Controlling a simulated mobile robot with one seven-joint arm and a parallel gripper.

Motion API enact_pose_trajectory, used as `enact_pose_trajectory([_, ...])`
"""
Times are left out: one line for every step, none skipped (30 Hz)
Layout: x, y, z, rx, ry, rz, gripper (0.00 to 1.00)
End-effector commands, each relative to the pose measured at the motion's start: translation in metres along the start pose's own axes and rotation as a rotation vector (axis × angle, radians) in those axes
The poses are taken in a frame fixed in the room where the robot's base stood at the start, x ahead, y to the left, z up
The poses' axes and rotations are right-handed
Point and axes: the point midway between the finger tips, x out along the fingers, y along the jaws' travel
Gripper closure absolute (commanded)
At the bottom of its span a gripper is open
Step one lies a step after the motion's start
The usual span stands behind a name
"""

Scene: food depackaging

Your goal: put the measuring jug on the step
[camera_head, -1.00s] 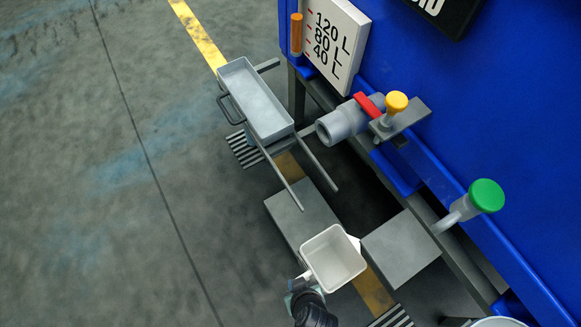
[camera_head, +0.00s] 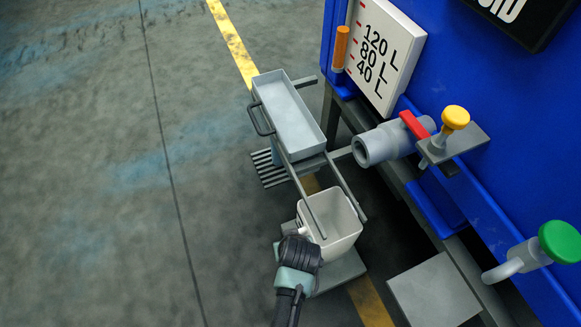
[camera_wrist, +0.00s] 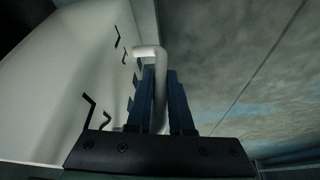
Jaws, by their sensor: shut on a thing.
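The measuring jug (camera_head: 341,249) is a white, open-topped square container, upright in the head view. My gripper (camera_head: 296,230) is shut on its handle at the jug's left side. In the wrist view the dark blue fingers of my gripper (camera_wrist: 160,85) close around the pale handle (camera_wrist: 148,52), with black graduation marks on the jug wall (camera_wrist: 65,75). A flat grey plate (camera_head: 342,277) low by the floor, likely the step, shows below the jug and is partly hidden by it. I cannot tell whether the jug touches it.
Two grey rails run from the grey tray (camera_head: 290,112); one crosses in front of the jug's opening. A second grey plate (camera_head: 435,290) lies to the right. A grey valve pipe (camera_head: 378,146) juts from the blue tank (camera_head: 455,85). The floor at left is clear.

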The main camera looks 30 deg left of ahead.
Motion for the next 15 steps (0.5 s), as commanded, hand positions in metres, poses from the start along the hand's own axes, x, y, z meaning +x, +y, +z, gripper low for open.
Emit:
enact_pose_trajectory([0.012,0.0,0.007,0.001,-0.003,0.0,1.0])
enact_pose_trajectory([0.016,0.0,0.009,0.001,-0.003,0.0,1.0])
enact_pose_trajectory([0.021,0.0,0.011,0.001,-0.003,0.0,1.0])
enact_pose_trajectory([0.025,0.0,0.013,0.001,-0.003,0.0,1.0])
enact_pose_trajectory([0.028,0.0,0.014,0.001,-0.002,0.0,1.0])
enact_pose_trajectory([0.031,0.0,0.015,0.001,-0.002,0.001,1.0])
enact_pose_trajectory([0.032,0.0,0.016,0.001,-0.002,0.001,1.0])
enact_pose_trajectory([0.032,0.0,0.016,0.001,-0.002,0.001,1.0])
enact_pose_trajectory([0.032,0.0,0.016,0.001,-0.001,0.001,1.0])
enact_pose_trajectory([0.031,0.0,0.016,0.001,-0.001,0.001,1.0])
enact_pose_trajectory([0.031,0.0,0.015,0.001,-0.001,0.001,1.0])
enact_pose_trajectory([0.03,0.0,0.015,0.001,-0.001,0.001,1.0])
enact_pose_trajectory([0.03,0.0,0.015,0.001,-0.001,0.001,1.0])
enact_pose_trajectory([0.03,0.0,0.015,0.001,-0.001,0.001,1.0])
enact_pose_trajectory([0.03,0.0,0.015,0.001,-0.001,0.001,1.0])
